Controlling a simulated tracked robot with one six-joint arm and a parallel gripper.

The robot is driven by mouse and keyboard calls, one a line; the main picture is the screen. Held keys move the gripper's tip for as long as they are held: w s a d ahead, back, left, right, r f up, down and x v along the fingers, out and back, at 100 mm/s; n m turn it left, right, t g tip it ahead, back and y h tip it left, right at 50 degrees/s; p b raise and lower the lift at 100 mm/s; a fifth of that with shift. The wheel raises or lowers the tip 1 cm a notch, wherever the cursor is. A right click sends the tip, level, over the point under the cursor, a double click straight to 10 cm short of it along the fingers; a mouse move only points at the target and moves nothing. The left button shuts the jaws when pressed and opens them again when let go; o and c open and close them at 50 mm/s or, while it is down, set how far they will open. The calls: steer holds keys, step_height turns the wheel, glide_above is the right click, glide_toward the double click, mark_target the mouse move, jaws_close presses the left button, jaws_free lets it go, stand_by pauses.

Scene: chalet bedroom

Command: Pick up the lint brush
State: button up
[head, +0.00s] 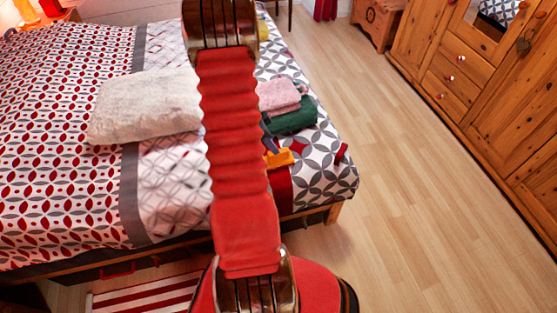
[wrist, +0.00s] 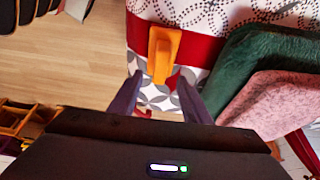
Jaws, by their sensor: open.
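An orange thing with a broad head and a narrower handle, which looks like the lint brush (wrist: 164,48), lies on the bed across a dark red band. In the head view the lint brush (head: 281,158) shows near the bed's right side, partly hidden by my red arm. My gripper (wrist: 160,83) is open, with its dark fingers apart. The handle's near end shows between the fingertips in the wrist view, and nothing is gripped. I cannot tell the height gap. In the head view my arm mostly hides the gripper.
A folded green cloth (head: 296,118) and a folded pink cloth (head: 279,95) lie close beside the brush. A small red thing (head: 341,153) lies near the bed edge. A white pillow (head: 145,105) is farther left. Wood floor (head: 410,190) is open between bed and wardrobe (head: 490,90).

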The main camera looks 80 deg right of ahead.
mark_target(278, 157)
steer(key=shift+x, duration=1.55)
steer(key=shift+x, duration=2.6)
steer(key=shift+c, duration=0.6)
jaws_close()
